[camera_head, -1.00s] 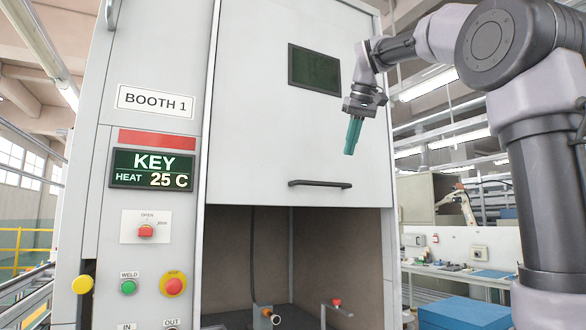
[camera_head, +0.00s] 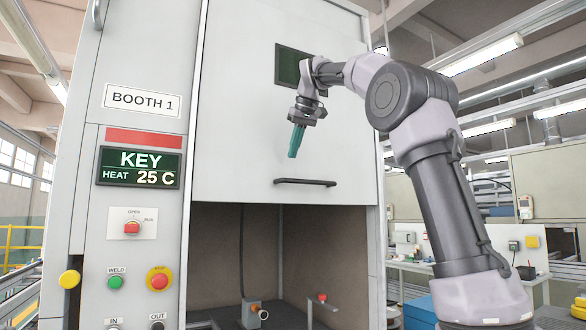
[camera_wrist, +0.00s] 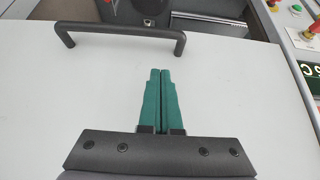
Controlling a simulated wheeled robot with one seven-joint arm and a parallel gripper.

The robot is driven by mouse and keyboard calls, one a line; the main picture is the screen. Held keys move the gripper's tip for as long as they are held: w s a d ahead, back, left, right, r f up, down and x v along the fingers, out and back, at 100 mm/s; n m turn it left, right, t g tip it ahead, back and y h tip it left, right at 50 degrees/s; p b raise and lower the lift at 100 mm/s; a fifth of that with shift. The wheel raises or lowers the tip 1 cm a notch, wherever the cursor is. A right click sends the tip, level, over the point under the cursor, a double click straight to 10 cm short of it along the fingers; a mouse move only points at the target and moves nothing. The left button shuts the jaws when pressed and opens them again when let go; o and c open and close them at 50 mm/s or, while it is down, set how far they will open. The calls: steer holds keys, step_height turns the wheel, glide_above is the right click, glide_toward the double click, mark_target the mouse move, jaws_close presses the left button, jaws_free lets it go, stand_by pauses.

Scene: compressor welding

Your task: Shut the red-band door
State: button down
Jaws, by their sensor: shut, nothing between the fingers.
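The red-band door (camera_head: 238,110) is a pale grey panel with a dark window (camera_head: 290,66) on Booth 1. It is raised, and the opening below it is uncovered. A black bar handle (camera_head: 305,182) runs along its lower edge. My gripper (camera_head: 293,155) has green fingers pointing down, above the handle and in front of the door. In the wrist view the fingers (camera_wrist: 161,72) are together with nothing between them, and the handle (camera_wrist: 120,33) lies beyond their tips, apart from them.
A red band (camera_head: 144,138) marks the booth's left panel, above a display reading KEY, HEAT 25 C (camera_head: 139,167). Below are an OPEN/RUN switch (camera_head: 132,226), a green WELD button (camera_head: 115,282) and a red stop button (camera_head: 159,280). Fixtures (camera_head: 252,313) stand inside the opening.

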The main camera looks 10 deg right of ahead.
mark_target(294, 167)
step_height(294, 167, down, 6)
steer(key=shift+w+r, duration=0.15)
steer(key=shift+r, duration=0.05)
stand_by(0.4)
